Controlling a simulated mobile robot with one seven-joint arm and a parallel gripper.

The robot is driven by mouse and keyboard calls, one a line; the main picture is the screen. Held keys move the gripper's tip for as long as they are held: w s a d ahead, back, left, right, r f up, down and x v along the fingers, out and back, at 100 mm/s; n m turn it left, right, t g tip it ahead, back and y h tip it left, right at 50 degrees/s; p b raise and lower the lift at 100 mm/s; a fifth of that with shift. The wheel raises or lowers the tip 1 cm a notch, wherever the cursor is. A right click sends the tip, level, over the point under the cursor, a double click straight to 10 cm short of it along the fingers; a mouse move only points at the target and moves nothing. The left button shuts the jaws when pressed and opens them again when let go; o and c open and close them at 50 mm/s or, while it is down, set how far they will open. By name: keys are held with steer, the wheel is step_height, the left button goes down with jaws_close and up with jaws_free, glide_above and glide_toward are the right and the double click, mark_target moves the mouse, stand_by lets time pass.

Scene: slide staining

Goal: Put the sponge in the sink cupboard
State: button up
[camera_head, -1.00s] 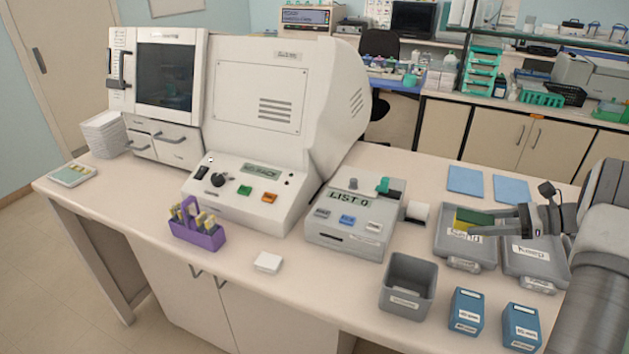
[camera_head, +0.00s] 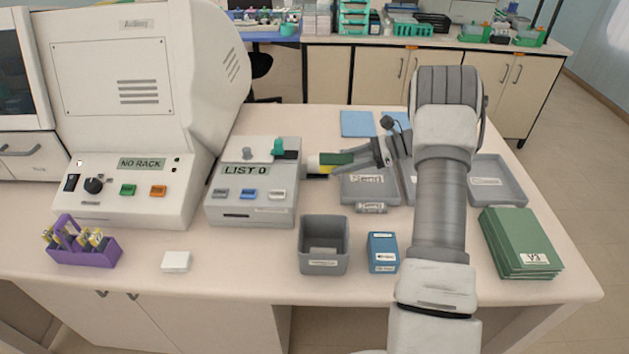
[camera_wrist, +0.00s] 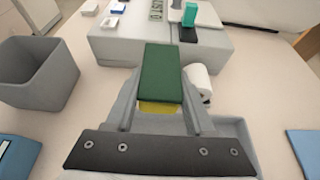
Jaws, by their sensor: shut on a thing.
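The sponge (camera_head: 336,158), green on one face with yellow below, is held between the fingers of my gripper (camera_head: 358,157). It also shows in the wrist view (camera_wrist: 160,75), with its green face up and the yellow part (camera_wrist: 161,108) nearer the gripper (camera_wrist: 160,105). My gripper is shut on it, above the bench near the grey tray labelled Send (camera_head: 368,192), just right of the LIST machine. Cupboard doors (camera_head: 118,315) show under the front of the bench at lower left, shut. More cupboards (camera_head: 378,75) stand along the back wall, also shut. I cannot tell which is the sink cupboard.
A grey bin (camera_head: 324,245), a blue box (camera_head: 382,252) and a stack of green folders (camera_head: 520,243) stand along the bench front. The LIST machine (camera_head: 252,182) is left of the sponge. A purple rack (camera_head: 84,244) stands at left. Open floor (camera_head: 575,150) lies right of the bench.

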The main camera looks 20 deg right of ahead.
glide_above(320, 191)
step_height(320, 191, down, 3)
steer(key=shift+d+f+p, duration=0.1)
steer(key=shift+f+p, duration=0.05)
steer(key=shift+p, duration=0.15)
steer(key=shift+f, duration=2.05)
steer(key=shift+f, duration=0.15)
steer(key=o, duration=0.8)
steer(key=shift+f, duration=0.1)
steer(key=shift+o, duration=1.1)
steer(key=shift+r, duration=0.2)
